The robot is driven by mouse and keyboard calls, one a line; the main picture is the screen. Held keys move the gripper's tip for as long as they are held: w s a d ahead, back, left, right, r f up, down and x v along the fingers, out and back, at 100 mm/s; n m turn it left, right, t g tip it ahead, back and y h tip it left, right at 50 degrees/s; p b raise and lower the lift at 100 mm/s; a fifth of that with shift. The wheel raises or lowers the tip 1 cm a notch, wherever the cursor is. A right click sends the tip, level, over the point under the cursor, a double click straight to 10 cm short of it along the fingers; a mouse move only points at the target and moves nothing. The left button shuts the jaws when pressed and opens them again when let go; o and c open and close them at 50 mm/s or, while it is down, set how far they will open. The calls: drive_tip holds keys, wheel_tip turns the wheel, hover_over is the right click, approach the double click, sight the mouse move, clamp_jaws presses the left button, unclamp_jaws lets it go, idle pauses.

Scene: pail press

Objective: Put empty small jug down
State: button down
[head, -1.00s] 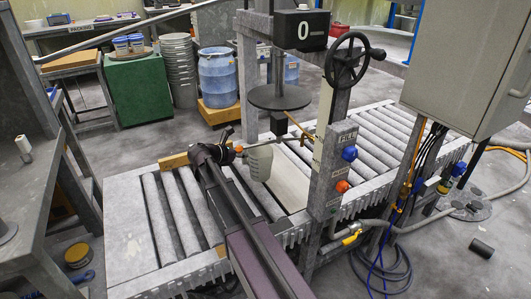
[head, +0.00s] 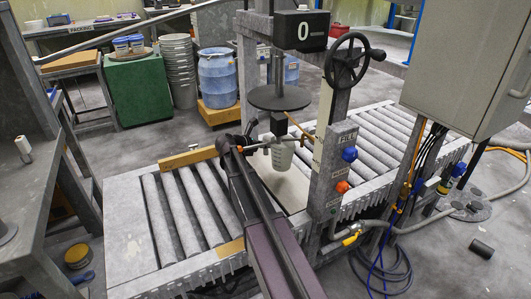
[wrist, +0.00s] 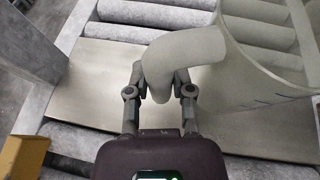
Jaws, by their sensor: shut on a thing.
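The small jug (head: 281,155) is a pale, translucent vessel in the head view, held upright under the round press plate (head: 279,97). In the wrist view the jug (wrist: 265,50) fills the upper right, and its handle (wrist: 185,52) runs down between the fingers. My gripper (wrist: 160,92) is shut on the handle. The jug appears to be above the flat plate (head: 288,188) in the roller conveyor; I cannot tell whether its base touches.
Grey rollers (head: 188,215) lie left of the plate, with a wooden block (head: 188,159) along the far edge. The press post with the handwheel (head: 347,60) stands close on the right. A grey bench (head: 35,190) stands at the left.

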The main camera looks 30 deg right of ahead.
sight(265, 151)
drive_tip(key=shift+f, duration=0.15)
drive_tip(key=shift+f+b, duration=1.65)
drive_tip(key=shift+b, duration=0.1)
drive_tip(key=shift+f, duration=0.1)
drive_tip(key=c, duration=0.5)
unclamp_jaws()
drive_tip(key=shift+r, duration=0.2)
drive_tip(key=p+v, duration=0.4)
drive_tip(key=v, duration=0.8)
drive_tip(key=shift+p, duration=0.35)
